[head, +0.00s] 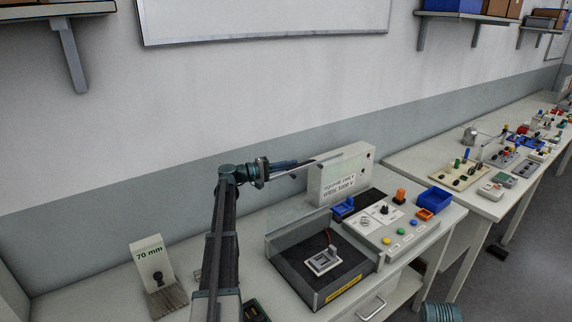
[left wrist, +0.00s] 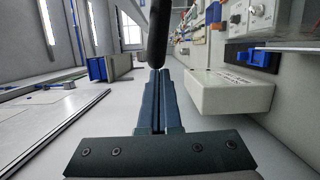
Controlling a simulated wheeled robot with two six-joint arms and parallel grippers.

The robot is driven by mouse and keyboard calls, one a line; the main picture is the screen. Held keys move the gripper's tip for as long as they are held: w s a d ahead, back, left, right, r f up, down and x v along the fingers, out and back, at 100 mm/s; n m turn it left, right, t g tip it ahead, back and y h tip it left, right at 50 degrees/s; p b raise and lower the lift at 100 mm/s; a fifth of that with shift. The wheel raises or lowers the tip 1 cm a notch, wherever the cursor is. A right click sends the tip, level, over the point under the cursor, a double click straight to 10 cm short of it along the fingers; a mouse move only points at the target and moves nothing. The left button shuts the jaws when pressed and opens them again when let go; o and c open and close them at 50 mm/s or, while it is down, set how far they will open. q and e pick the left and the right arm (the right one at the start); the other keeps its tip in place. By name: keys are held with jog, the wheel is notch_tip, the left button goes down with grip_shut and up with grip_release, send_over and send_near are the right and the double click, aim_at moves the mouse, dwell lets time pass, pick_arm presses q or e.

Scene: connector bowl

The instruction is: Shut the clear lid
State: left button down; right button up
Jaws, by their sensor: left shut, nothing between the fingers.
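The dark case (head: 292,277) stands on the bench with a small grey part (head: 323,260) inside. The clear lid (head: 290,217) appears raised at the case's back edge; its see-through sheet is faint and its upper outline is hard to tell. My left gripper (head: 311,161) is shut and empty, high behind the case, pointing right towards the white labelled box (head: 345,177). Its closed fingers (left wrist: 158,98) show in the left wrist view, with a dark rod (left wrist: 158,38) by the tips; contact cannot be told. My right gripper is out of view.
A control panel (head: 402,228) with knobs and coloured buttons stands right of the case. A 70 mm sign (head: 150,256) stands at the left. The wall is close behind the bench.

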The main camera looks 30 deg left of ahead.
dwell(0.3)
pick_arm(q)
jog(key=s+d+f+m+g+y, duration=0.15)
jog(key=s+d+m, duration=0.25)
jog(key=d, duration=0.4)
jog(key=s+d+f+m, duration=0.2)
jog(key=s+d+m, duration=0.1)
jog(key=d, duration=0.5)
jog(key=s+d+f+m+y+b, duration=0.1)
jog(key=s+d+f+m+b, duration=0.1)
jog(key=d+f+b, duration=0.3)
jog(key=s+d+f+m+y+b, duration=0.1)
jog(key=s+d+f+m+b, duration=0.1)
jog(key=d+f+b, duration=0.3)
jog(key=shift+d+f+m+b, duration=0.25)
jog(key=shift+f+m+b, duration=0.65)
jog(key=shift+f+b, duration=1.4)
jog(key=shift+s+d+f+t+y+p, duration=0.1)
jog(key=shift+f+t+y+p, duration=0.15)
jog(key=shift+f+p, duration=0.25)
